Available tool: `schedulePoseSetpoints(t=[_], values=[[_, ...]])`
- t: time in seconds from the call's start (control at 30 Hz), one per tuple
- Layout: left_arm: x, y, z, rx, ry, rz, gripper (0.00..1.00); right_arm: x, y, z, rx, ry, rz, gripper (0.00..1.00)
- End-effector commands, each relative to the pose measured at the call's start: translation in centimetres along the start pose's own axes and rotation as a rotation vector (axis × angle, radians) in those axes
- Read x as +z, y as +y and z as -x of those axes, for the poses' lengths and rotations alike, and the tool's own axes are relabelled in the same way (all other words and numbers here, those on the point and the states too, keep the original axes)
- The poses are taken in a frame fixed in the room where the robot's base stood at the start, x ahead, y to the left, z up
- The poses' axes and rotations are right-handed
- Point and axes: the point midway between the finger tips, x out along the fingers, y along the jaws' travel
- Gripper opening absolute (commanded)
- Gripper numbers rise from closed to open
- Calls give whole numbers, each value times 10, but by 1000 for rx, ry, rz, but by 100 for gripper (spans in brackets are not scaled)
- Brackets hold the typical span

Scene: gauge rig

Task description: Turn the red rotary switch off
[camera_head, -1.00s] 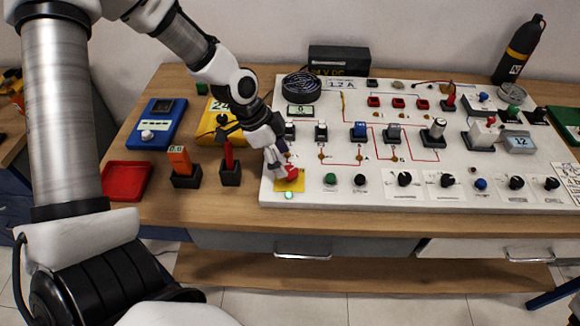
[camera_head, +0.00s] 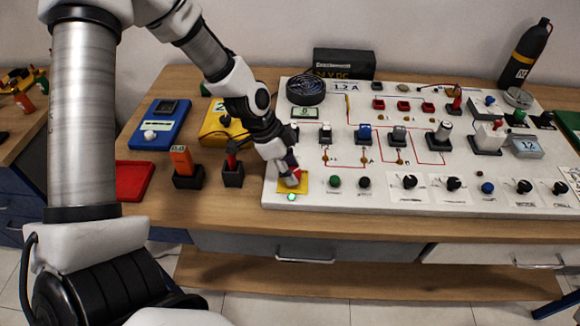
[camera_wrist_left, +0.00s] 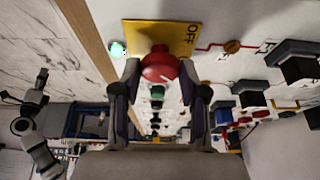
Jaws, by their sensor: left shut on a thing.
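The red rotary switch (camera_wrist_left: 159,66) is a round red knob on a yellow plate (camera_wrist_left: 160,34) marked OFF at its right in the left wrist view. The plate (camera_head: 292,187) also shows at the white board's front left corner in the head view. My left gripper (camera_wrist_left: 159,76) has a finger on each side of the knob and is shut on it. In the head view my left gripper (camera_head: 291,177) covers most of the knob. A green lamp (camera_head: 291,197) glows in front of the plate; it also shows in the left wrist view (camera_wrist_left: 117,49). My right gripper is not in view.
The white board (camera_head: 455,207) carries several knobs, switches and red wiring lines. A green button (camera_head: 335,181) sits just right of the plate. Left of the board stand a black holder (camera_head: 233,176), an orange meter (camera_head: 181,160) and a red tray (camera_head: 133,180).

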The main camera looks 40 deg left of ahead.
Motion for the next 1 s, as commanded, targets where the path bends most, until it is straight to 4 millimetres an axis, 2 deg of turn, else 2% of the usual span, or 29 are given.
schedulePoseSetpoints(t=[0.27,0.7,1.0], values=[[-1,3,3,-22,-4,73,8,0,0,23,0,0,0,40],[-1,6,4,-142,-8,366,8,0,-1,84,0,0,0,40],[0,7,-2,-255,-7,628,8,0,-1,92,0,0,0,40]])
